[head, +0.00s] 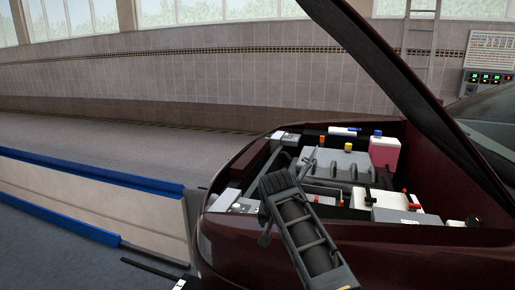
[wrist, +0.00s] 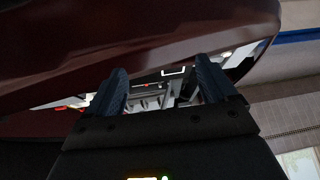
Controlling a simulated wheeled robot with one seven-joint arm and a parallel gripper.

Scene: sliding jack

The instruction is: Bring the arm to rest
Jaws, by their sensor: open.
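My gripper (wrist: 162,76) is open in the wrist view, its two dark blue fingers well apart and nothing held between them. Parts of the engine bay show in the gap, some way beyond the fingers. In the head view my dark arm (head: 303,232) reaches up from the bottom edge, across the front of the dark red car (head: 228,246) and in front of the engine bay. Its fingers cannot be made out clearly there.
The raised hood (head: 405,85) slants over the bay on the right. The bay holds a grey engine cover (head: 335,163), a pink reservoir (head: 384,152) and a white box (head: 405,217). A blue-edged low barrier (head: 90,200) stands left. The floor behind it is clear.

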